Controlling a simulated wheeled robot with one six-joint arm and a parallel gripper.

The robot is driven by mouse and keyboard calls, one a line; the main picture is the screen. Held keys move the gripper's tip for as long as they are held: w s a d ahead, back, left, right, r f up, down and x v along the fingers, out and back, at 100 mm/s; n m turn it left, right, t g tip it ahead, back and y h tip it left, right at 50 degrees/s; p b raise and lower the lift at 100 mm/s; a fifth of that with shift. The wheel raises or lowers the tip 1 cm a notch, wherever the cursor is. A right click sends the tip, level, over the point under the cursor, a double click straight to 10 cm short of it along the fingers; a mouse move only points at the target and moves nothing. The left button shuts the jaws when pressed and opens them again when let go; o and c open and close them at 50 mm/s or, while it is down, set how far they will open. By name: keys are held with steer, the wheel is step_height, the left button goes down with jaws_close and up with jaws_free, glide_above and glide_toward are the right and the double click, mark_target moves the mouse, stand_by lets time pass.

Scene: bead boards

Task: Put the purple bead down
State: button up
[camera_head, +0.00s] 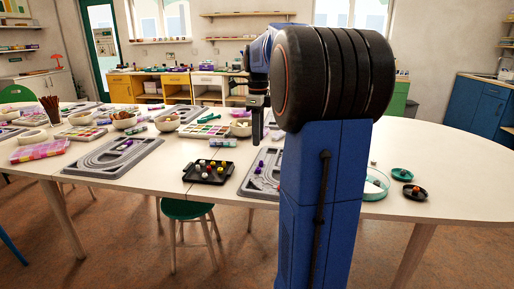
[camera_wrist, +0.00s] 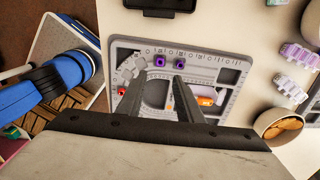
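Two purple beads sit on the grey bead board (camera_wrist: 232,47) in the wrist view. One purple bead (camera_wrist: 159,64) lies just beyond the gap between my fingertips, and the other purple bead (camera_wrist: 180,63) lies beyond the right fingertip. My gripper (camera_wrist: 161,77) is open, its two fingers apart over the board with no bead visible between them. In the head view the board (camera_head: 247,185) is partly hidden by my arm. My gripper (camera_head: 257,118) points down above it there. A red bead (camera_wrist: 121,91) and an orange piece (camera_wrist: 205,101) also lie on the board.
A black tray (camera_head: 210,180) with several beads stands left of the board. Another grey board (camera_head: 100,168) lies further left. A bowl of orange pieces (camera_wrist: 262,126) is near the board in the wrist view.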

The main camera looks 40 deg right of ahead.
steer(key=shift+r, duration=0.15)
steer(key=s+a+f+n+t, duration=0.1)
steer(key=s+a+f+n, duration=0.1)
steer(key=s+a+n, duration=0.45)
steer(key=s+a+f+n+t, duration=0.1)
steer(key=s+a+f+n, duration=0.15)
steer(key=a+n, duration=0.75)
steer(key=s+a+f+n+t, duration=0.2)
steer(key=s+a+f+n, duration=0.9)
steer(key=s+a+n, duration=0.1)
steer(key=shift+s+a+n+t, duration=0.35)
steer(key=shift+s+t, duration=0.05)
steer(key=shift+s, duration=0.25)
